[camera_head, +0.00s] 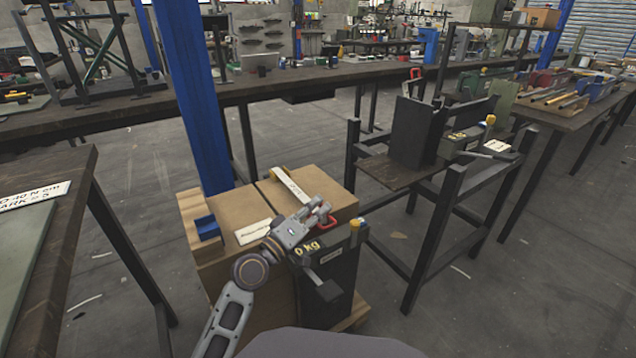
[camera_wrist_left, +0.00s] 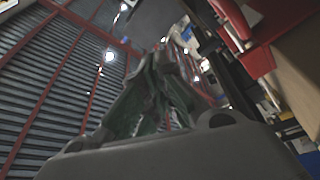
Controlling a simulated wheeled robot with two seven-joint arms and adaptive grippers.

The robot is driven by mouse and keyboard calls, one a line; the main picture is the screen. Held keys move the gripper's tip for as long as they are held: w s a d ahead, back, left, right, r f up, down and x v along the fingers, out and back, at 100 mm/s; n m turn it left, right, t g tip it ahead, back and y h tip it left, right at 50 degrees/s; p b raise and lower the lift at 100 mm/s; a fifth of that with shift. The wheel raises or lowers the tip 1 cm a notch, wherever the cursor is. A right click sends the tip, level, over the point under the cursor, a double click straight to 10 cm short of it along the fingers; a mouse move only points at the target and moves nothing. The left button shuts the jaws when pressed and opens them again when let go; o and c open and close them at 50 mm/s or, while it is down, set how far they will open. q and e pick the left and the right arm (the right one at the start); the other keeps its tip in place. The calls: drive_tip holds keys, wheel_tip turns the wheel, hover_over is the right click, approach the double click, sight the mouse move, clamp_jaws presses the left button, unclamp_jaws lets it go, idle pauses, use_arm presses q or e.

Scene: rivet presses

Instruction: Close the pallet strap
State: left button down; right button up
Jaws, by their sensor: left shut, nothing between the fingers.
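A pallet load of brown cardboard boxes (camera_head: 232,208) stands at centre in the head view. A pale, labelled strip (camera_head: 290,185) lies across its top. On its right front is a dark unit (camera_head: 335,275) marked "0 kg", with a yellow-topped post (camera_head: 356,224) and a red handle (camera_head: 330,222). My left gripper (camera_head: 322,212) is shut and empty over the top right of the boxes, close beside the red handle; I cannot tell if they touch. A red part (camera_wrist_left: 262,62) shows at upper right in the left wrist view. My right gripper is out of view.
A blue post (camera_head: 188,90) rises behind the boxes, and a blue bracket (camera_head: 208,228) sits on their left side. A dark stand (camera_head: 405,175) with a similar unit is to the right. A workbench (camera_head: 50,200) is at left. The right foreground floor is clear.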

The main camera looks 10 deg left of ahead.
use_arm(q)
wheel_tip(320, 180, up, 8)
drive_tip(key=shift+r, duration=0.15)
idle(0.4)
drive_tip(key=shift+s, duration=0.1)
idle(0.3)
